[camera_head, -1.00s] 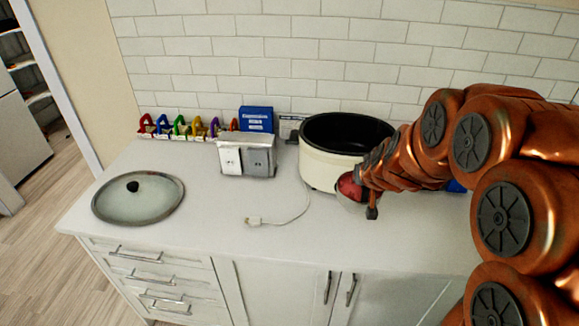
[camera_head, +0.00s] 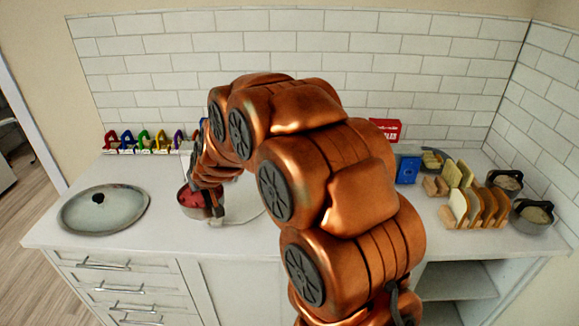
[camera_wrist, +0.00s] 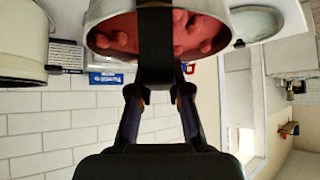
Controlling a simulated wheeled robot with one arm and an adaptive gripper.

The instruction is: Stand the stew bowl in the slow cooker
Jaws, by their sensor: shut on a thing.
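The stew bowl (camera_head: 188,210), a small metal bowl with red chunky food, is held above the counter, left of my arm in the head view. In the wrist view the stew bowl (camera_wrist: 215,25) fills the top middle, with a dark handle across it. My gripper (camera_wrist: 158,90) is shut on that handle; in the head view my gripper (camera_head: 214,202) is small and partly hidden by the bowl. The slow cooker (camera_wrist: 20,50), cream with a dark rim, shows at the left edge of the wrist view, apart from the bowl. My arm hides it in the head view.
A glass lid (camera_head: 103,212) lies on the counter at left. At right stand a blue box (camera_head: 408,169), a red box (camera_head: 386,129), a bread rack (camera_head: 475,208) and two small pots.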

